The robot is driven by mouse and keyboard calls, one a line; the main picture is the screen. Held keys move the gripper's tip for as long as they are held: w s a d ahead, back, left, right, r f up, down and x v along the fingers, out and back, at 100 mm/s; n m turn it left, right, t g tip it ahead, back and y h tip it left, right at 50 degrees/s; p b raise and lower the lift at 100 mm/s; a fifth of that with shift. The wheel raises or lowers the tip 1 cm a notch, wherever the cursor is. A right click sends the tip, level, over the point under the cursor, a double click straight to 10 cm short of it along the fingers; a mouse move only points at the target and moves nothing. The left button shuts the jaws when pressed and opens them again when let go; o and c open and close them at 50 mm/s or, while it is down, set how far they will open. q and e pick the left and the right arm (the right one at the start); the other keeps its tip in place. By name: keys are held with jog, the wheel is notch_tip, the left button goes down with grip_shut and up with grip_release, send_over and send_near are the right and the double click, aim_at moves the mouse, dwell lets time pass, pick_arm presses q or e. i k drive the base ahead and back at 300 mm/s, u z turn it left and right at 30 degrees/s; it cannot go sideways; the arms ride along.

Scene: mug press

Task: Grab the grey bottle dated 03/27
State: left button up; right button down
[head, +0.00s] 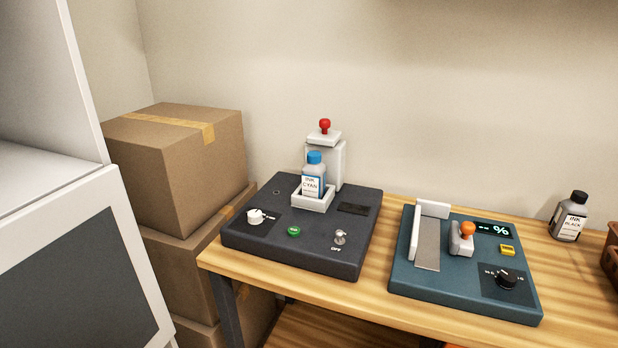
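A grey bottle (570,217) with a black cap and a white label reading INK BLACK stands upright at the right end of the wooden table. No date can be read on its label from here. Another bottle (314,177), with a blue cap and a label reading INK CYAN, stands in a white square holder (312,204) on the dark machine. Neither of my grippers is in view.
The dark machine (345,255) has a white knob, a green button, a switch marked OFF and a red-knobbed post. A teal machine (450,300) stands right of it on the wooden table (378,300). A brown container (611,255) is cut off at the right edge. Cardboard boxes (180,180) are stacked left.

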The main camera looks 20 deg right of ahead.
aim_at(314, 171)
jog(key=u, duration=2.05)
jog(key=k, duration=1.1)
jog(key=z, duration=1.15)
jog(key=i, duration=0.95)
